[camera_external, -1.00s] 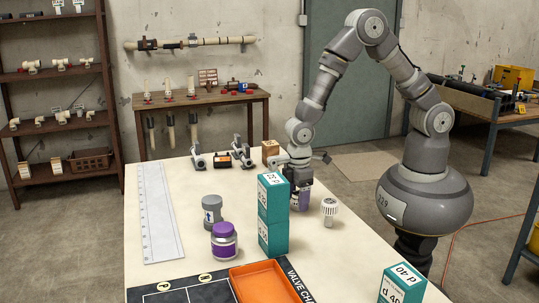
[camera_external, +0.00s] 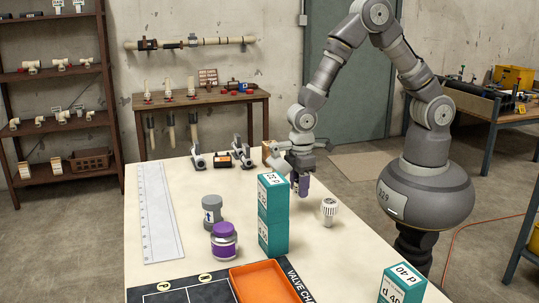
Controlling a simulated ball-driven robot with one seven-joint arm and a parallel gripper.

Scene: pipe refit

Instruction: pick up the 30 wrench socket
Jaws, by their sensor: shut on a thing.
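My gripper (camera_external: 302,174) points down above the right part of the table, behind the teal boxes. It is shut on a small purple-grey cylinder (camera_external: 303,187), which hangs upright below the fingers. It seems to be clear of the table top. This cylinder may be the 30 wrench socket, but no number on it can be read.
Stacked teal boxes (camera_external: 273,215) stand close in front of my gripper. A white ribbed knob (camera_external: 329,211) stands to the right. A grey cylinder (camera_external: 211,213), a purple-lidded jar (camera_external: 224,241) and an orange tray (camera_external: 265,283) are nearer the camera. A long ruler (camera_external: 160,212) lies left.

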